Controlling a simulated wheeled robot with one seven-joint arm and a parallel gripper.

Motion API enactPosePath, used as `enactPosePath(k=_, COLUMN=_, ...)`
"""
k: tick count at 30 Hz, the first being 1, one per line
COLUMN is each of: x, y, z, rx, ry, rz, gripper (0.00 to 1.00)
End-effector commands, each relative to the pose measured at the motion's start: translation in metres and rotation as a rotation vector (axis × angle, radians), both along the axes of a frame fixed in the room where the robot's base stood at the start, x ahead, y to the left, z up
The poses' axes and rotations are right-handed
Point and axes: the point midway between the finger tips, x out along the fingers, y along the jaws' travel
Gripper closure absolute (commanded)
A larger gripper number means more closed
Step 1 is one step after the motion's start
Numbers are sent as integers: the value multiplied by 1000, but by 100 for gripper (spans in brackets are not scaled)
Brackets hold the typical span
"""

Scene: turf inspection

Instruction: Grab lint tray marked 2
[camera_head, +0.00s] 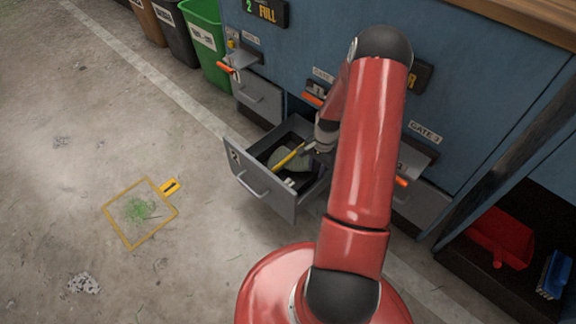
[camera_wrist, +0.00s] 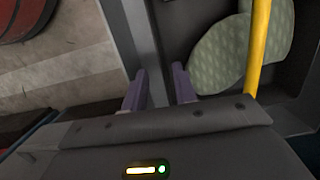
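A grey tray (camera_head: 271,188) is pulled out like a drawer from the blue cabinet. A small mark on its front is too small to read. Inside lie a rounded patterned grey-green piece (camera_head: 290,160) and a yellow bar (camera_head: 288,157); both also show in the wrist view, the patterned piece (camera_wrist: 222,52) and the yellow bar (camera_wrist: 258,45). My gripper (camera_head: 314,146) is at the tray's right side, partly hidden by my arm. In the wrist view its two fingers (camera_wrist: 160,88) are apart, with the tray's side wall (camera_wrist: 143,35) running between them. Contact with the wall cannot be told.
The blue cabinet (camera_head: 300,45) has a "2 FULL" sign (camera_head: 265,12) and further closed grey drawers (camera_head: 260,97). Bins, including a green one (camera_head: 207,45), stand upper left.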

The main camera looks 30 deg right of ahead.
Motion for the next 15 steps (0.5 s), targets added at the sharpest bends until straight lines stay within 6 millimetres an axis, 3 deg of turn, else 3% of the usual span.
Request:
enactPosePath(k=12, x=-3, y=15, z=-50, rx=1, ry=2, rz=4, gripper=72)
enactPosePath(k=15, x=-3, y=16, z=-55, rx=0, ry=0, rz=3, gripper=72)
